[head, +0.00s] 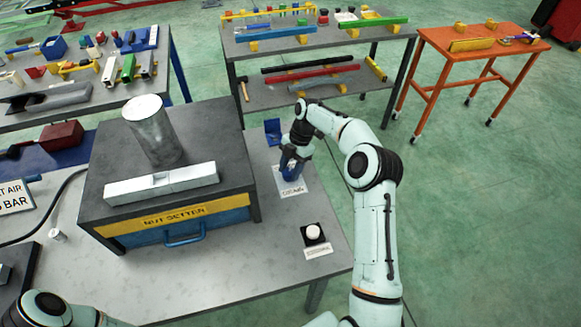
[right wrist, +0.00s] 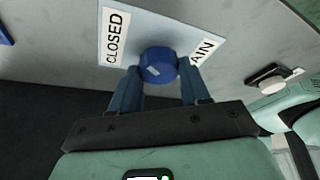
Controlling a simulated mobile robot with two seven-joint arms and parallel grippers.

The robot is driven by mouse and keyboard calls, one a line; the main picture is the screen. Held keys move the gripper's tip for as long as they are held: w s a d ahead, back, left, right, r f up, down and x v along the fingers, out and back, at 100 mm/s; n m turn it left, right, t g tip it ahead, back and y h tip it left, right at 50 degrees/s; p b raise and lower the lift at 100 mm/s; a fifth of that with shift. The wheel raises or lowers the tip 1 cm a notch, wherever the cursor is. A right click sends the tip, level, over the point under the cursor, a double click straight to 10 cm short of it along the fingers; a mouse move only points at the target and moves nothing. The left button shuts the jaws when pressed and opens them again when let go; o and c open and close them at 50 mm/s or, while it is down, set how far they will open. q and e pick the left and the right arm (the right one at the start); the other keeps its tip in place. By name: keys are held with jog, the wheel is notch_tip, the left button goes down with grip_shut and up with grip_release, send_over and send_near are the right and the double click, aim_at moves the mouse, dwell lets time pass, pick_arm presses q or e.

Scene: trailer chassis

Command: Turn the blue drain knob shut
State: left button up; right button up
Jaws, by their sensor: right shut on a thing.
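The blue drain knob (right wrist: 158,64) sits on a white plate (right wrist: 140,27) in the right wrist view. It has a pale mark on its face. The plate carries a CLOSED label (right wrist: 115,38) on the left and a label ending in "AIN" (right wrist: 202,52) on the right, partly covered by a finger. My right gripper (right wrist: 160,82) has its blue fingers on either side of the knob and is shut on it. In the head view the right gripper (head: 291,168) comes down onto the plate, hiding most of the knob. My left gripper is out of view.
The nut setter box (head: 165,213) stands left of the knob, with a grey cylinder (head: 153,130) on top. A white button on a black base (head: 314,234) is nearer the front. A small blue bracket (head: 273,130) stands behind the plate. The bench front (head: 210,275) is clear.

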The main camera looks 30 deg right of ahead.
jog(key=n+g, duration=0.1)
jog(key=n, duration=0.2)
jog(key=shift+w+r+n+h, duration=0.1)
jog(key=shift+w+n+h, duration=0.05)
jog(key=shift+n+h, duration=0.2)
jog(key=shift+a+n+g+h, duration=0.1)
jog(key=shift+n+g+h, duration=0.5)
jog(key=shift+n, duration=1.15)
jog(key=o, duration=1)
jog(key=shift+o, duration=0.2)
